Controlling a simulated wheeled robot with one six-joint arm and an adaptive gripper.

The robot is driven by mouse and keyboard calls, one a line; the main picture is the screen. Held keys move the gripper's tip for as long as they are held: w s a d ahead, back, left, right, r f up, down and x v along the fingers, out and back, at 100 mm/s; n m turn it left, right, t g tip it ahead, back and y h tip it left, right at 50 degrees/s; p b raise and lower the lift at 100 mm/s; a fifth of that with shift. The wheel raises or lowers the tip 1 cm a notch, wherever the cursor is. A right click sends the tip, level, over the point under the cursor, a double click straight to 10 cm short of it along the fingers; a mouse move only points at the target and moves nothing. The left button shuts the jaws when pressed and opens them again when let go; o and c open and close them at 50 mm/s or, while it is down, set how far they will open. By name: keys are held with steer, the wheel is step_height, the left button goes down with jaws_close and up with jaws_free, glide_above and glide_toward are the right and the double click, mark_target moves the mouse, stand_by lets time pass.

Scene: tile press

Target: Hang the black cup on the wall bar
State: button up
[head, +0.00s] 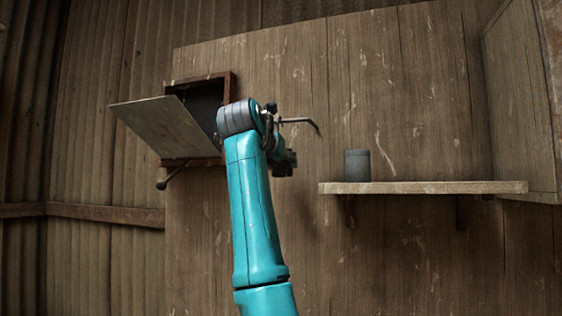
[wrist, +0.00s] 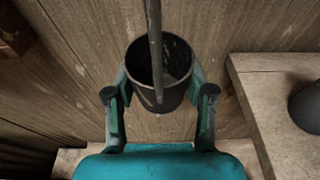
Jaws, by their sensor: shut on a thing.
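The black cup (wrist: 145,98) is between the fingers of my gripper (wrist: 160,90) in the wrist view, its open mouth facing the camera. My gripper is shut on its sides. The wall bar (wrist: 154,40) crosses in front of the cup's mouth, and its end shows against the cup. I cannot tell whether they touch. In the head view the wall bar (head: 300,121) sticks out to the right of my wrist with a bent-down tip. My gripper (head: 284,160) is partly hidden below it behind my arm, and the cup cannot be made out there.
A wooden shelf (head: 430,187) is on the right, with a grey cylindrical container (head: 357,165) near its left end. An open wall box (head: 222,92) with a tilted door panel (head: 165,125) is at left. A cabinet side (head: 520,100) bounds the far right.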

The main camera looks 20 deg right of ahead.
steer(key=o, duration=1.3)
steer(key=v, duration=1.2)
